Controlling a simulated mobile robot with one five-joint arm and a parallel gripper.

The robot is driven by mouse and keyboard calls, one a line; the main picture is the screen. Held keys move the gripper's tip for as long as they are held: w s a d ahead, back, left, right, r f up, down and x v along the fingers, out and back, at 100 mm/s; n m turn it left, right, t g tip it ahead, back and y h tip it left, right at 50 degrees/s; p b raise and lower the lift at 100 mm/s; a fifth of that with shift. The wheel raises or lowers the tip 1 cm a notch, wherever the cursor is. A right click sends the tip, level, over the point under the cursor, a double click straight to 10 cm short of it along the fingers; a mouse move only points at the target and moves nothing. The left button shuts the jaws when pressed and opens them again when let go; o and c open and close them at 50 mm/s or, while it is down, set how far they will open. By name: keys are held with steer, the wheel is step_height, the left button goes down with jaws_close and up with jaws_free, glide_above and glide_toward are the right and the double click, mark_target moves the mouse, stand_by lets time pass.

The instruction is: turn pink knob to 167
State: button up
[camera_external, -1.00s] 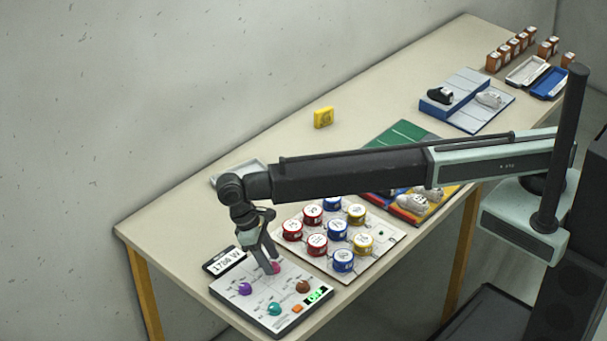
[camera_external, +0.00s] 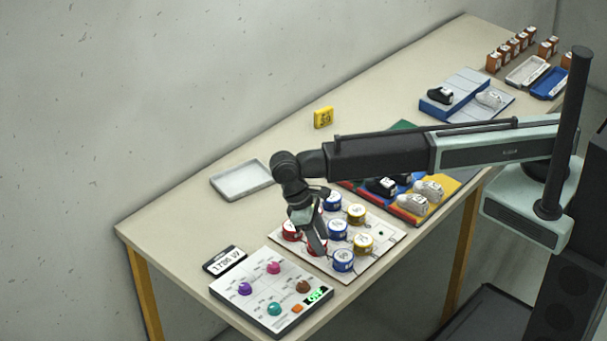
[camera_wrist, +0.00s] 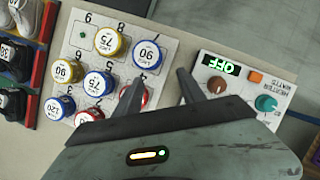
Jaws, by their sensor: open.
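The pink knob (camera_external: 273,267) sits at the back of the white control panel (camera_external: 251,292) at the table's near left end, uncovered in the external view. The panel also holds a purple knob (camera_external: 245,288), a teal knob (camera_external: 274,308), a brown knob (camera_external: 303,286) and an orange button (camera_external: 296,308). A display with green characters shows on it; in the wrist view the display (camera_wrist: 221,64) appears to read OFF, upside down. A dark plate near the panel (camera_external: 224,260) reads 1786 W or similar. My gripper (camera_external: 318,250) is open and empty above the numbered tin board, right of the panel.
The board (camera_external: 378,262) with several red, blue and yellow tins lies under my gripper. An empty white tray (camera_external: 262,178) is behind it.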

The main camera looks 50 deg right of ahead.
steer(key=shift+s+d+r, duration=0.1)
steer(key=shift+s+d, duration=0.7)
steer(key=shift+d, duration=0.2)
step_height(320, 180, up, 3)
steer(key=t+y+p, duration=0.2)
steer(key=t+p, duration=0.2)
steer(key=p, duration=0.1)
glide_above(273, 265)
steer(key=shift+d, duration=0.1)
step_height(273, 265, down, 8)
steer(key=b, duration=0.8)
steer(key=shift+f, duration=0.2)
steer(key=shift+r, duration=0.15)
steer(key=shift+c, duration=0.2)
